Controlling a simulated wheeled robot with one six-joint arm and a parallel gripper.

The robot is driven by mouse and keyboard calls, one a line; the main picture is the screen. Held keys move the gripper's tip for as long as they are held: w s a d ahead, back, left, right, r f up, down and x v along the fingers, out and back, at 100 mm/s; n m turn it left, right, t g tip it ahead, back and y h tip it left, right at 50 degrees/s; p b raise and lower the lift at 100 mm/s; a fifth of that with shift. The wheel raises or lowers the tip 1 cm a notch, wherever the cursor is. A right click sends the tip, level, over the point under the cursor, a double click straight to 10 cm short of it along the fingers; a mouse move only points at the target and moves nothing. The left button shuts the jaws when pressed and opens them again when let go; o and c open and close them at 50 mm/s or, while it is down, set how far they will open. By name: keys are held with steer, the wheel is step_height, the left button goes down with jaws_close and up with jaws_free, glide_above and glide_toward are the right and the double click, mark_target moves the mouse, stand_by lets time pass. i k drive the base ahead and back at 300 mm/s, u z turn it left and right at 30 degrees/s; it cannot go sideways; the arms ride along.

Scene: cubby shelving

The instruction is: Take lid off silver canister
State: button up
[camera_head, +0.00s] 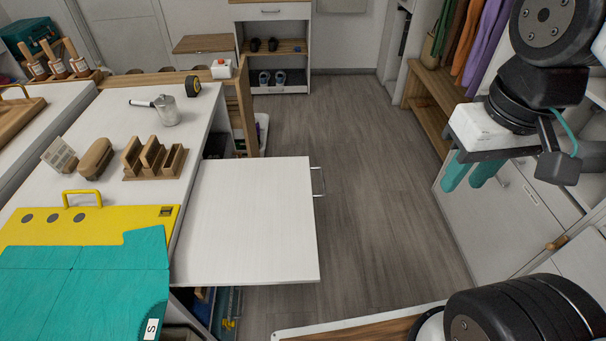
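A small silver metal vessel (167,111) stands on the white counter (110,118), towards its far end. My gripper (464,186) is far off to the right, above the floor in front of the white cabinets. Its two teal fingers point down with a gap between them, and I see nothing held.
A wooden rack (154,160) and a brown case (96,159) are nearer. A yellow toolbox-shaped board (88,226) covers the near counter. A white panel (246,218) juts out over the aisle. The wooden floor (370,180) is clear.

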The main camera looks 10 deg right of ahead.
mark_target(164, 100)
steer(key=u, duration=0.2)
steer(key=k, duration=1.15)
steer(key=z, duration=0.55)
steer(key=i, duration=5.2)
steer(key=u, duration=0.55)
